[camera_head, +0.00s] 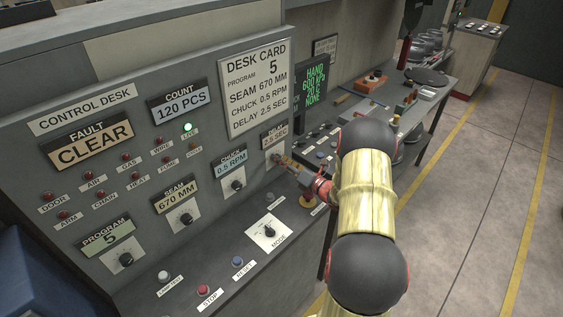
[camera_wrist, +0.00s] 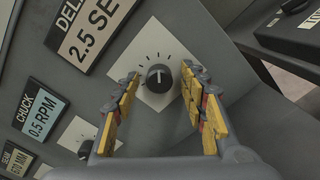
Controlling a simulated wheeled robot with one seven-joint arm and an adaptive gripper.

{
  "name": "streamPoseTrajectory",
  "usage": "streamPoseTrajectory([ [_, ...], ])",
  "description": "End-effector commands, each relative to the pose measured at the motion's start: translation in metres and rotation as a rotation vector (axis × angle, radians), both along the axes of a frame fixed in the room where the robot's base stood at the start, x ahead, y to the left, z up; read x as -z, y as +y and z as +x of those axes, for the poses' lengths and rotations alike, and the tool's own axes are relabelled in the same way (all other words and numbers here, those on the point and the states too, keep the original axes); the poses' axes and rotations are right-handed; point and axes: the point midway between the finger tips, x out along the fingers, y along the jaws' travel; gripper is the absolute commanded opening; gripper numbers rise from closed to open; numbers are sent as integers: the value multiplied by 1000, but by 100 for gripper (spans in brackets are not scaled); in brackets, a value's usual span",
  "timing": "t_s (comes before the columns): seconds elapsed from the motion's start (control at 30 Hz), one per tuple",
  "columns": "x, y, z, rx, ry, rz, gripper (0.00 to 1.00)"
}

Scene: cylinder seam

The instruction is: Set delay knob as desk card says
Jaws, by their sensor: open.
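The desk card (camera_head: 256,87) is a white sheet on the upright panel; it reads program 5, seam 670 MM, chuck 0.5 RPM, delay 2.5 SEC. The delay display (camera_head: 275,139) reads 2.5 SEC, and the same display (camera_wrist: 93,32) shows in the wrist view. The delay knob (camera_wrist: 159,77) is black and round, with a light pointer line, on a pale dial plate with tick marks. My gripper (camera_wrist: 161,83) is open, its yellow-padded fingers apart on either side of the knob, with no contact visible. In the head view my gripper (camera_head: 290,166) partly hides the knob.
The chuck knob (camera_head: 237,185), seam knob (camera_head: 186,219), program knob (camera_head: 126,259) and mode switch (camera_head: 268,231) lie left of or below my gripper. The fault display (camera_head: 90,146) reads CLEAR. A green-text screen (camera_head: 313,87) stands right of the card. Open floor lies at right.

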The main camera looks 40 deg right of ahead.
Motion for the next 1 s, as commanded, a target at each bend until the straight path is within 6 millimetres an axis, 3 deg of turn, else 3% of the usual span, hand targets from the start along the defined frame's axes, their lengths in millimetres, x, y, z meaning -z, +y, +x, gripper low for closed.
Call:
streamPoseTrajectory([
  [0.37, 0, -2, -10, 3, 0, -1, 43],
  [0.8, 0, -8, -93, 3, 0, 0, 43],
  [1.0, 0, -10, -115, 2, 1, 1, 43],
])
